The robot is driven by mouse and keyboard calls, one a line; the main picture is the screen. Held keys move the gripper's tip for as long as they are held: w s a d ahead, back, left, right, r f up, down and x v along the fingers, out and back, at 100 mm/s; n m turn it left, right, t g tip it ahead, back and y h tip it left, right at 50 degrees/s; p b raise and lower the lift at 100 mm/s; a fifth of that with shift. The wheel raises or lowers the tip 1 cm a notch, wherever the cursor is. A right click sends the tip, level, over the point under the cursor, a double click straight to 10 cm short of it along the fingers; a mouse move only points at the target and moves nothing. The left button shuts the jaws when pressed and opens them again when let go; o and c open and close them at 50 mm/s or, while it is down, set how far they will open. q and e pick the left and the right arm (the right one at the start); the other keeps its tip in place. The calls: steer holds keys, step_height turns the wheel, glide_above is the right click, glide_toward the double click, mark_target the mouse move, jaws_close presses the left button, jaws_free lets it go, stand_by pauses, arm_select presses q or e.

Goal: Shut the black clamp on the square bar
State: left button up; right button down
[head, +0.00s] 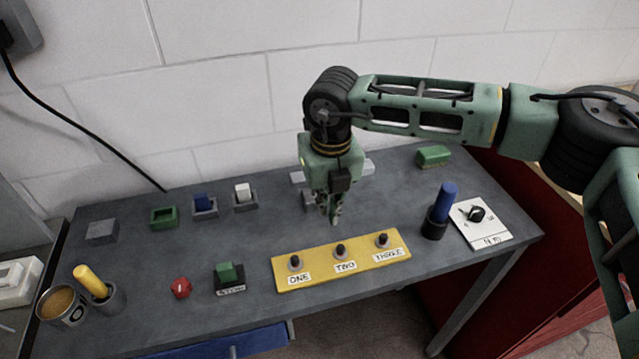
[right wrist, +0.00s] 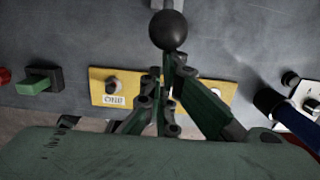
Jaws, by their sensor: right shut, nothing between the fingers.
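My right gripper (head: 335,221) points down over the back middle of the table, behind the yellow panel. Its fingers are together with nothing between them. In the right wrist view a round black knob on a grey stem (right wrist: 168,30) shows just beyond the fingertips (right wrist: 165,75); I cannot tell if they touch. In the head view grey pieces (head: 297,177) show behind and beside the gripper, which hides much of them. I cannot make out the black clamp or the square bar clearly. My left gripper is not in view.
The yellow panel (head: 318,272) with three black knobs lies in front of the gripper. To its right stand a blue-handled tool in a black holder (head: 440,208) and a white dial plate (head: 482,226). A green block (head: 433,156) lies at the back right.

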steer(key=shift+w, duration=0.1)
stand_by(0.4)
steer(key=shift+w+a+r, duration=0.1)
steer(key=shift+w+a, duration=0.15)
steer(key=shift+w, duration=0.6)
steer(key=shift+w+a+r, duration=0.1)
steer(key=shift+w+a, duration=0.2)
steer(key=shift+w, duration=0.5)
steer(key=shift+w+a+r, duration=0.1)
steer(key=shift+w+a, duration=0.15)
steer(key=shift+w, duration=0.6)
steer(key=shift+s+d+r, duration=0.15)
steer(key=shift+s+r, duration=0.25)
steer(key=shift+r, duration=0.15)
steer(key=shift+s+d+r, duration=0.1)
steer(key=shift+s+r, duration=0.25)
steer(key=shift+r, duration=0.2)
step_height(320, 180, up, 7)
steer(key=p, duration=0.2)
steer(key=shift+s+f, duration=0.2)
steer(key=shift+s, duration=0.15)
steer(key=shift+d, duration=0.1)
steer(key=shift+f, duration=0.1)
